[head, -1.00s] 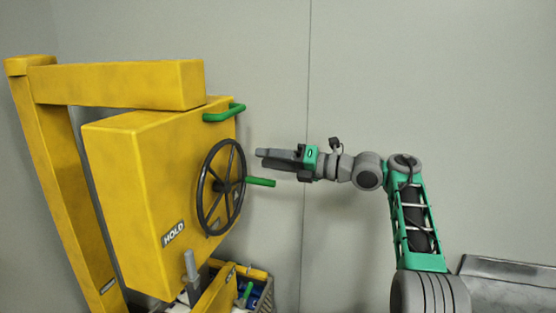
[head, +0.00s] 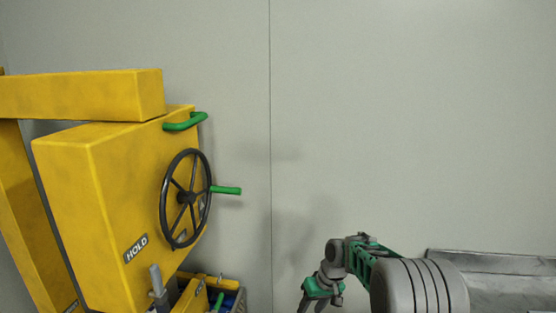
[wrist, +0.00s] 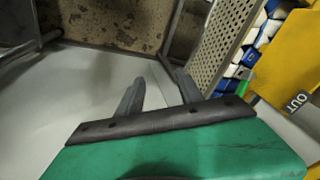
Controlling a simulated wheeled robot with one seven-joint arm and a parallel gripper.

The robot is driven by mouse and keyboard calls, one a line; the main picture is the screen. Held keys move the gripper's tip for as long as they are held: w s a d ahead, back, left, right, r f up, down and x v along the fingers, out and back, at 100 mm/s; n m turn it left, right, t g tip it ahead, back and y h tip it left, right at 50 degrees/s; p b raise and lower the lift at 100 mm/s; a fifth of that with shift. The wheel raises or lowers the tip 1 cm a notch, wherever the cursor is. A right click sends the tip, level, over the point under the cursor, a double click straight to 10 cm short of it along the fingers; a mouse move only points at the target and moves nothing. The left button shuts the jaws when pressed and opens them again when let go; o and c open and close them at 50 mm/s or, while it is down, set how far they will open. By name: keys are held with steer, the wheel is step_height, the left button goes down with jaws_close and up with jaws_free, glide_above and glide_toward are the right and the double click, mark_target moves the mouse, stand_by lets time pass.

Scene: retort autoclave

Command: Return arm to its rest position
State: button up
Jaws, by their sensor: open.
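My gripper (wrist: 158,90) shows in the wrist view with its two grey fingers apart and nothing between them. In the head view the arm is folded low at the lower right, and the green wrist part (head: 320,288) points down; the fingertips are cut off by the bottom edge. The gripper is well to the right of the yellow autoclave door (head: 110,200) and apart from it. The door carries a black handwheel (head: 187,198) with a green handle (head: 226,190).
A perforated basket (wrist: 215,55) holding blue and white items is close to the gripper's right in the wrist view. A yellow part marked OUT (wrist: 298,100) is at the far right. A grey metal ledge (head: 500,275) stands at the head view's right. The wall area above the arm is clear.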

steer(key=s+d+r+m+g+h, duration=0.1)
steer(key=s+d+r+m+h, duration=0.15)
steer(key=s, duration=1.15)
steer(key=s+d+r+m+g+h, duration=0.15)
steer(key=s+d, duration=0.25)
steer(key=s, duration=1.1)
step_height(320, 180, up, 10)
steer(key=w+a+t, duration=0.1)
steer(key=t, duration=0.3)
steer(key=shift+w+f+n+y, duration=0.2)
steer(key=shift+w+n+y, duration=0.1)
steer(key=shift+w+y, duration=0.1)
steer(key=shift+s+a+t, duration=0.1)
steer(key=shift+t, duration=0.15)
